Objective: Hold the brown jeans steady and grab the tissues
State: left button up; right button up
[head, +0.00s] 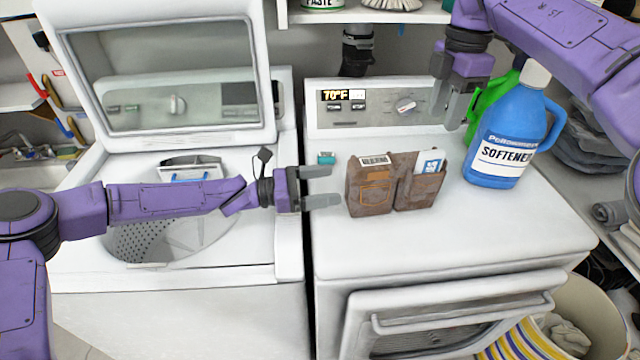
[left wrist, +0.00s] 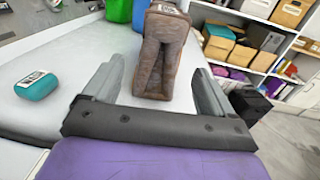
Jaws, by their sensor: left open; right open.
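The brown jeans (head: 368,197) stand folded on the dryer top, with pockets facing the head camera. In the left wrist view the jeans (left wrist: 160,60) stand upright, edge-on, beyond the fingers. A white and blue packet (head: 431,162), apparently the tissues, sticks up out of the right pocket; its lower part is hidden. A white card with a barcode (head: 375,160) shows at the left pocket. My left gripper (head: 330,187) is open and empty just left of the jeans, fingers pointing at them. My right gripper (head: 451,103) is open and empty, pointing down, above and right of the packet.
A blue softener jug (head: 504,135) stands right of the jeans, with a green bottle (head: 482,103) behind it. A small teal item (head: 326,158) lies behind my left gripper. The washer lid (head: 160,75) stands open at left. The dryer top's front (head: 470,235) is clear.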

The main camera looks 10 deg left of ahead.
aim_at(367, 180)
pick_arm(q)
jog(key=x, duration=1)
jog(key=c, duration=1.4)
jog(key=shift+c, duration=0.2)
